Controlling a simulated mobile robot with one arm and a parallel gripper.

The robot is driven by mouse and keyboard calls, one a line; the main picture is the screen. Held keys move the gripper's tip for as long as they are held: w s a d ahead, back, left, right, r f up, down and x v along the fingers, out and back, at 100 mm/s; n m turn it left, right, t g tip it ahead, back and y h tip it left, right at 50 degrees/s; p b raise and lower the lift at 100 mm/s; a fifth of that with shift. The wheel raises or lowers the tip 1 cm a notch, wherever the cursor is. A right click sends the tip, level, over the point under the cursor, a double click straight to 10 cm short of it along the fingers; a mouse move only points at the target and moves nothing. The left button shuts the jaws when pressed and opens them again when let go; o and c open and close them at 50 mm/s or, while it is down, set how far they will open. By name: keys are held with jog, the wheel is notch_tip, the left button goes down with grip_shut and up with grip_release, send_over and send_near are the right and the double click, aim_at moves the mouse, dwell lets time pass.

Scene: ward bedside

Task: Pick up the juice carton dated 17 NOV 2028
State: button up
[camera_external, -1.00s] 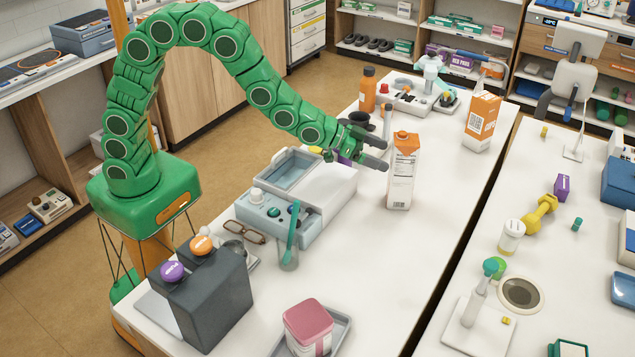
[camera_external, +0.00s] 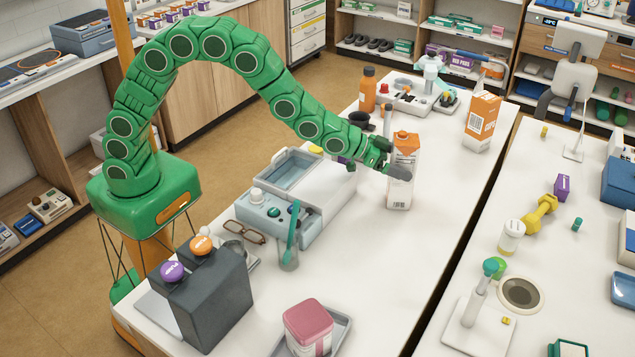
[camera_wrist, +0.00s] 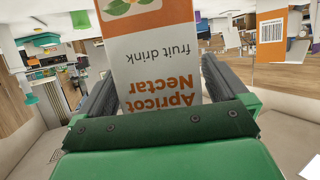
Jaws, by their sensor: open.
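One juice carton (camera_external: 402,185), white and orange with an orange cap, stands upright on the white table. In the wrist view this carton (camera_wrist: 152,60) shows upside down and reads "Apricot Nectar fruit drink". My gripper (camera_external: 393,160) is open at the carton, and in the wrist view my gripper (camera_wrist: 156,88) has one finger on each side of it. A second orange and white carton (camera_external: 482,122) stands farther back, tilted in the picture, with a barcode on its side. No date is readable on either carton. My near finger hides part of the first carton.
An orange bottle (camera_external: 368,92) and a dark cup (camera_external: 358,120) stand behind my gripper. The table (camera_external: 400,270) is clear in front of the carton.

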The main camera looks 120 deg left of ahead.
jog(key=shift+w+a+f, duration=0.15)
jog(key=shift+w+f, duration=0.05)
jog(key=shift+w, duration=0.1)
grip_shut()
dwell(0.5)
